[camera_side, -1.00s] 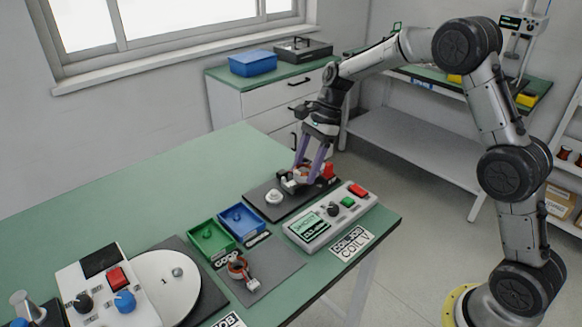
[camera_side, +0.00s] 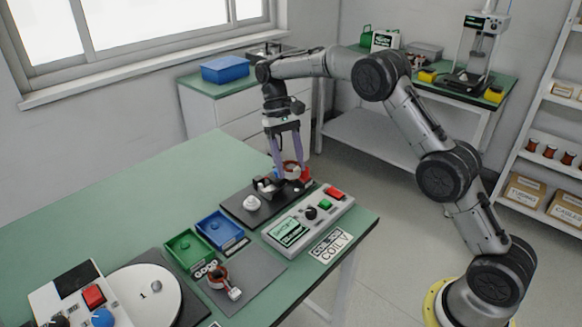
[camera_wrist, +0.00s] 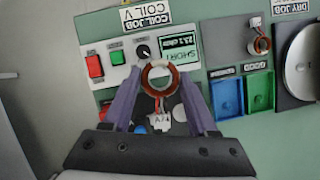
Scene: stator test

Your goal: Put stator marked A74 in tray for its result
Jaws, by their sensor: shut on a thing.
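The held stator, a ring with red-orange windings (camera_side: 291,169), is between the fingertips of my gripper (camera_side: 291,172), just above the right end of the black test fixture (camera_side: 236,208). A green tray (camera_side: 184,252) and a blue tray (camera_side: 216,231) stand side by side; the label by the green one reads GOOD. The blue tray's label is too small to read.
The tester (camera_side: 310,218) stands in front of the fixture; its display (camera_wrist: 180,50) appears to read SHORT. Another stator (camera_side: 217,275) lies on a grey mat (camera_side: 250,278). A white turntable (camera_side: 145,295) is at left. The table's back area is clear.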

